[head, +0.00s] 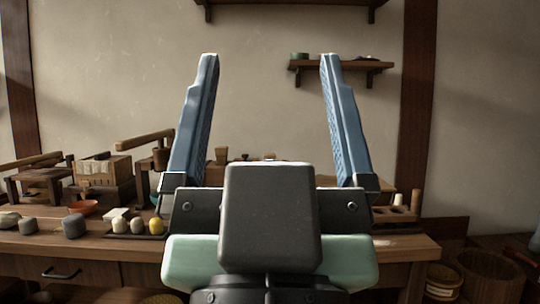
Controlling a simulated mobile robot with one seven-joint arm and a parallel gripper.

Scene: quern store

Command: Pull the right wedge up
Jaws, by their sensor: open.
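My gripper (270,57) fills the middle of the head view, with its two blue fingers pointing up and spread wide apart. My gripper's dark body hides the middle of the wooden workbench (405,246). I cannot pick out the right wedge for certain. A small wooden block (221,155) shows just right of the left finger, low between the fingers, and its lower part is hidden. Whether it is a wedge I cannot tell.
At the bench's left stand wooden frames (40,178) and a box-like wooden device (103,172). Several rounded stones and a yellow ball (156,226) lie in front. A wooden rack (396,211) is at the right end. A wall shelf (345,66) hangs behind. Baskets (490,276) stand lower right.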

